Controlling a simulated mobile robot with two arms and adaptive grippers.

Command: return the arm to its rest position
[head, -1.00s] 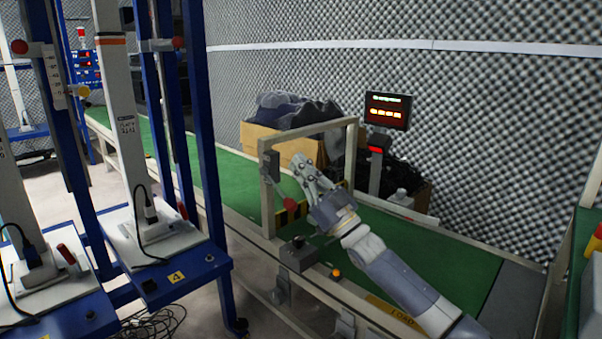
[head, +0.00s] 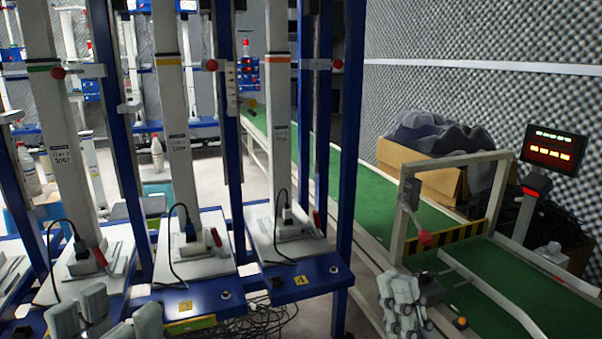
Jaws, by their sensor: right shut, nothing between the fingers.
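My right gripper (head: 403,303) is at the bottom of the head view, right of the middle. Its grey jointed fingers are together, with nothing between them. It is in front of the near side of the green conveyor, beside the frame post. My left gripper (head: 120,315) shows at the bottom left edge, in front of the blue test stands. Its grey finger pads are spread apart with no object seen between them. Most of both arms is out of view.
Blue stands (head: 345,150) with white upright units and cables fill the left. The green conveyor (head: 505,285) runs at the right under a beige frame (head: 452,160). A cardboard box (head: 405,160) of dark cloth and a lit display (head: 553,147) stand behind it.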

